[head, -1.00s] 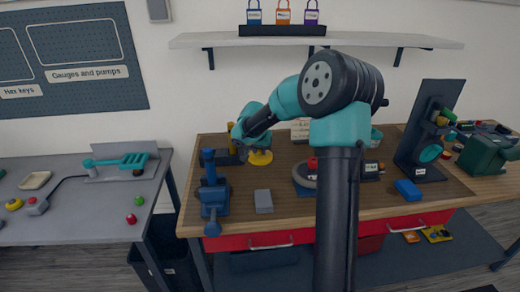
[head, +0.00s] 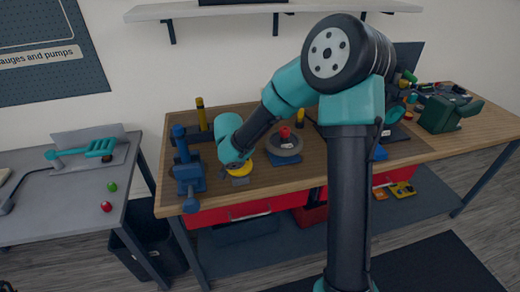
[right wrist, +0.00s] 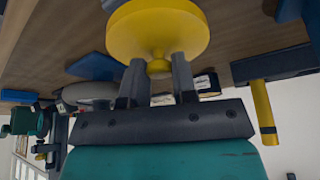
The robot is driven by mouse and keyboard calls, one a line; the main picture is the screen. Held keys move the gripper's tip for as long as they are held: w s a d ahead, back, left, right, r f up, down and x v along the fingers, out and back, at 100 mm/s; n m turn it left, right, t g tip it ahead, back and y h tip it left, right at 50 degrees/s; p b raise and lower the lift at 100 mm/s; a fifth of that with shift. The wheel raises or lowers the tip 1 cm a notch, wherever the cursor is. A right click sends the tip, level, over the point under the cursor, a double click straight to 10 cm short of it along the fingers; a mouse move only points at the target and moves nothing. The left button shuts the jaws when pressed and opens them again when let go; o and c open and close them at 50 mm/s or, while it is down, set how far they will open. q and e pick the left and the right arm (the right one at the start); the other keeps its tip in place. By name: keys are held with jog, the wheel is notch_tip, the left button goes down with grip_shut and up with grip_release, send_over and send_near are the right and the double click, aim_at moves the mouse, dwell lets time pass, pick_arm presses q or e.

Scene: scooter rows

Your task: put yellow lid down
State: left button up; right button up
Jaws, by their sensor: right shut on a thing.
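The yellow lid (head: 242,168) is a round disc with a small knob, low over the wooden workbench (head: 330,160). My right gripper (right wrist: 159,72) is shut on the knob, and the lid (right wrist: 150,32) lies flat across its fingertips in the right wrist view. In the head view the right gripper is largely hidden behind my own wrist, just above the lid. I cannot tell whether the lid touches the bench. My left gripper is not in view.
A blue vise (head: 187,172) stands left of the lid. A round grey dish with a red knob (head: 284,143) is close on the right. A yellow post (head: 201,116) stands behind, also in the right wrist view (right wrist: 263,106). A green machine (head: 448,113) stands far right.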

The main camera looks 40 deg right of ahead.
jog(key=shift+s+a+f, duration=0.1)
jog(key=shift+s+a, duration=0.1)
jog(key=shift+w, duration=0.1)
jog(key=w+d, duration=0.2)
jog(key=w, duration=0.2)
jog(key=w+d+f, duration=0.1)
jog(key=w+d, duration=0.2)
jog(key=w, duration=0.2)
jog(key=w+d, duration=0.3)
jog(key=w, duration=0.1)
jog(key=shift+w+d+f, duration=0.25)
jog(key=shift+f, duration=0.1)
jog(key=shift+f, duration=1.65)
